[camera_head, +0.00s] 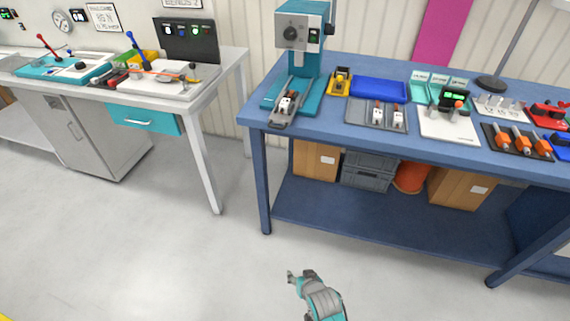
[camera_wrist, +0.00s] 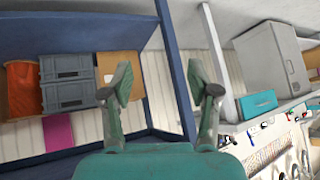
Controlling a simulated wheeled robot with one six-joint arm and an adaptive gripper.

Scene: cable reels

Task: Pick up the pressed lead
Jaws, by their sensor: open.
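A teal press (camera_head: 305,65) stands at the left end of the blue workbench. A small white piece with dark and red parts (camera_head: 287,104) sits on the grey plate at its foot; I cannot tell for sure that it is the pressed lead. Two similar white pieces (camera_head: 378,114) stand on a grey tray right of the press. My gripper (camera_head: 293,277) is low over the floor in front of the bench, well apart from all of these. In the wrist view my gripper (camera_wrist: 163,88) has its fingers spread, with nothing between them.
The blue workbench (camera_head: 370,140) also carries a blue tray (camera_head: 379,88), a yellow holder (camera_head: 340,82) and orange-handled tools (camera_head: 515,137). Boxes and grey crates (camera_head: 370,170) stand on its lower shelf. A white bench (camera_head: 215,85) is at left. The floor between is clear.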

